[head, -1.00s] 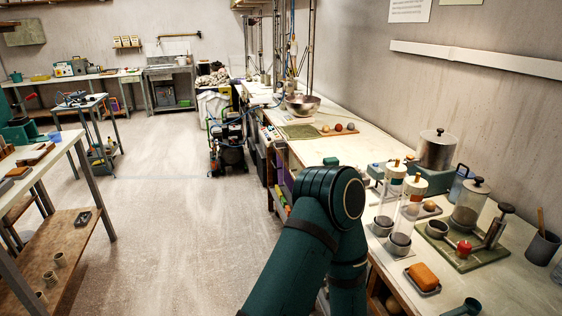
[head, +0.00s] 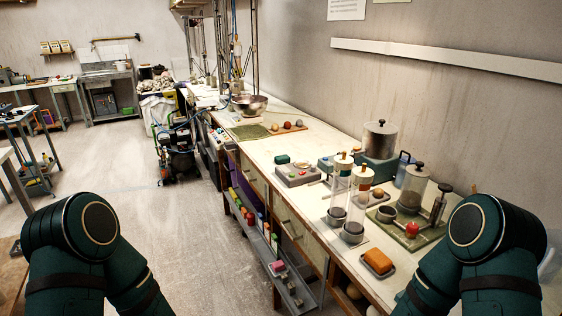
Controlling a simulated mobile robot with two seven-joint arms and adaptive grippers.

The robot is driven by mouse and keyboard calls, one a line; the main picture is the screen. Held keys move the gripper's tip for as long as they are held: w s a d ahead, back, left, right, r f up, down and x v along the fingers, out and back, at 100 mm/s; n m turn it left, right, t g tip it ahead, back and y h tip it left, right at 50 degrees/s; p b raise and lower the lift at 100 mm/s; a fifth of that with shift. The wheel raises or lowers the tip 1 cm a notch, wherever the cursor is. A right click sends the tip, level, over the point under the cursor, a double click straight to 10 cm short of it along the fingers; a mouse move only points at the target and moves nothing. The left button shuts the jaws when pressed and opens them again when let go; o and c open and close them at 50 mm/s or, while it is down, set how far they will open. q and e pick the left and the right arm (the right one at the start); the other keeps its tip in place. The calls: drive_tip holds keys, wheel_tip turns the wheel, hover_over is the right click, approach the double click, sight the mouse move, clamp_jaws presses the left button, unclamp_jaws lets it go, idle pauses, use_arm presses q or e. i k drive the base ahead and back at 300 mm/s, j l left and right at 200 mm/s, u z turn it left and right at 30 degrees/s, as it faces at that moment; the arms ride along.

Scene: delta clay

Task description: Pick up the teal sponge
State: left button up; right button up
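A small teal block (head: 282,159), which looks like the teal sponge, lies on the long white workbench (head: 262,149) along the right wall. It sits just behind a grey, box-like item (head: 298,174) and seems apart from it. A second teal item (head: 326,164) is a little to its right, partly hidden by a clear cylinder. Only the upper parts of my two arms show, at the lower left and lower right. Both grippers are out of the picture, so nothing shows of what they hold.
Clear cylinders (head: 339,190), a lidded jar (head: 411,188), a red fruit (head: 412,229) and an orange block on a dish (head: 377,262) crowd the near bench. A low shelf with small blocks (head: 283,268) juts out at the bench's front. The floor (head: 150,190) left of the bench is open.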

sight(280, 160)
drive_tip(key=i+j+u, duration=0.35)
drive_tip(key=i+j, duration=0.55)
